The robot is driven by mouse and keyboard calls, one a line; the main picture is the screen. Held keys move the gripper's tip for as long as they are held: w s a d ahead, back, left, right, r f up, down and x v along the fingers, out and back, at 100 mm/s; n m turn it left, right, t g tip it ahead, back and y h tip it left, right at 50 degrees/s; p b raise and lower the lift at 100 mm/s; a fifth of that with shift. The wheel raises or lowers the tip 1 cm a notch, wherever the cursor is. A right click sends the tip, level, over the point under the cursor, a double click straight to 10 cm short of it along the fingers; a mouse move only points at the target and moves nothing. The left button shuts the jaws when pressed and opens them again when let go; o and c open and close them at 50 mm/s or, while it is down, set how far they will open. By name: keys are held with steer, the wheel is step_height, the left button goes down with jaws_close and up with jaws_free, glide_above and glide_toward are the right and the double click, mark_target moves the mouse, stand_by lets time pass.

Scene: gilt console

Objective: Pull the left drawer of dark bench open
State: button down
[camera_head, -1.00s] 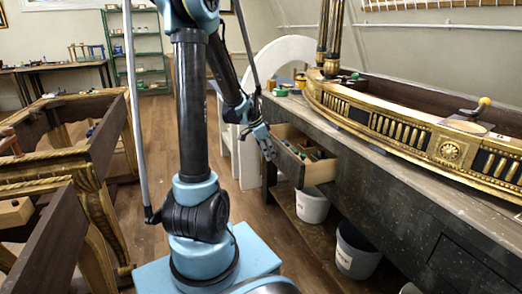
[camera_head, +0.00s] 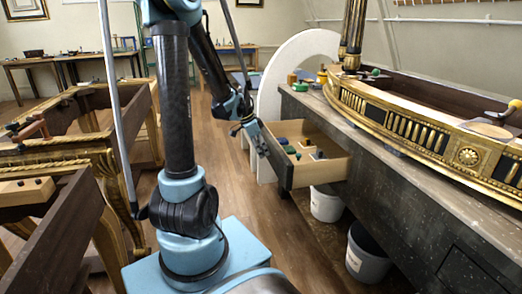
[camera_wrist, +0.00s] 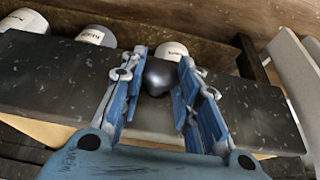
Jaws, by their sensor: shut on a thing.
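The dark bench (camera_head: 400,185) runs along the right in the head view. Its left drawer (camera_head: 328,172) stands well out, with pale wooden sides and several small things inside. My gripper (camera_head: 250,128) is at the outer face of the drawer front. In the wrist view my gripper (camera_wrist: 160,68) has its two blue fingers on either side of a round dark knob (camera_wrist: 158,76) and is shut on it. The knob sits on the dark speckled drawer front (camera_wrist: 55,80). The inside of the drawer is mostly hidden in the wrist view.
A gilt console piece (camera_head: 440,140) lies on the bench top. Gilt frames on legs (camera_head: 60,155) stand at the left. The wooden floor (camera_head: 270,235) between is clear beside my base.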

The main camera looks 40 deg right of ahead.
steer(key=shift+d, duration=0.1)
steer(key=c, duration=1.3)
jaws_free()
steer(key=shift+o, duration=0.7)
steer(key=v, duration=1.2)
steer(key=shift+a, duration=0.25)
